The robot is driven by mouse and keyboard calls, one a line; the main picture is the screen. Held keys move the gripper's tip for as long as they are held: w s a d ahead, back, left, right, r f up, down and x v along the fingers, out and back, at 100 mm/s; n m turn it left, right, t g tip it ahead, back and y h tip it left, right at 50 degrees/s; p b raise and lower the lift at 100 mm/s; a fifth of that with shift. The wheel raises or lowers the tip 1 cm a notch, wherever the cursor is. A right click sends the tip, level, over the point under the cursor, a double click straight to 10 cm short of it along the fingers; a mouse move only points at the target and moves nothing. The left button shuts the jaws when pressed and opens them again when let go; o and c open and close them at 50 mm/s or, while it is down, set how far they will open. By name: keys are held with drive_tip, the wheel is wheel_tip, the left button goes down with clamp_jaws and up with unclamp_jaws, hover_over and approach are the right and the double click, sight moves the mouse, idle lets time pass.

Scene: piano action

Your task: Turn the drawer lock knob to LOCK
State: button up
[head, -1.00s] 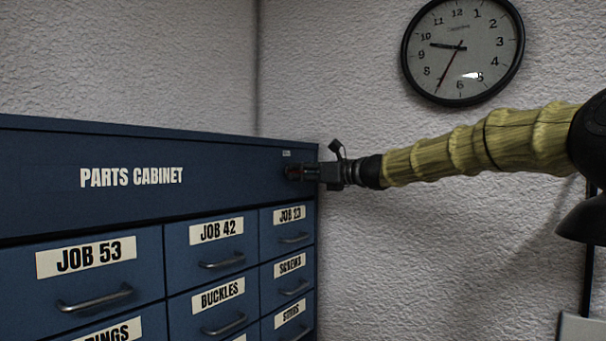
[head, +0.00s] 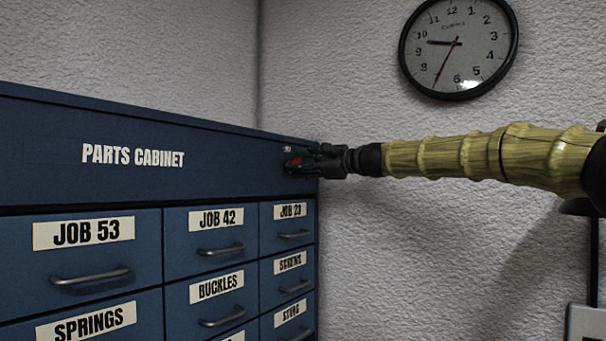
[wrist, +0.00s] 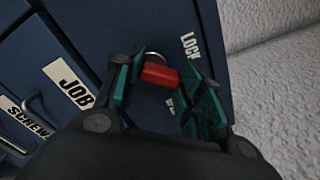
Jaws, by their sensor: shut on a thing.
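The lock knob shows in the wrist view as a red bar (wrist: 160,75) in front of a silver round base (wrist: 155,57) on the blue cabinet face. My gripper (wrist: 155,82) has its green-padded fingers on either side of the red bar and is shut on it. The printed word LOCK (wrist: 190,46) is beside the knob; a second label (wrist: 171,105) is partly hidden by a finger. In the head view my gripper (head: 295,162) is at the upper right of the parts cabinet (head: 50,140), with a little red showing between the fingers.
Labelled drawers with protruding metal handles (head: 222,250) fill the cabinet front below my gripper. A textured white wall (head: 350,240) stands close to the cabinet's right side. A clock (head: 458,47) hangs above my arm.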

drive_tip(key=shift+s+a+n+b, duration=0.15)
drive_tip(key=shift+n+b, duration=0.95)
drive_tip(key=shift+n, duration=0.9)
drive_tip(key=shift+s+n+b, duration=0.1)
drive_tip(key=shift+n+b, duration=1)
drive_tip(key=shift+n, duration=0.9)
drive_tip(key=o, duration=1)
drive_tip(key=v, duration=1.2)
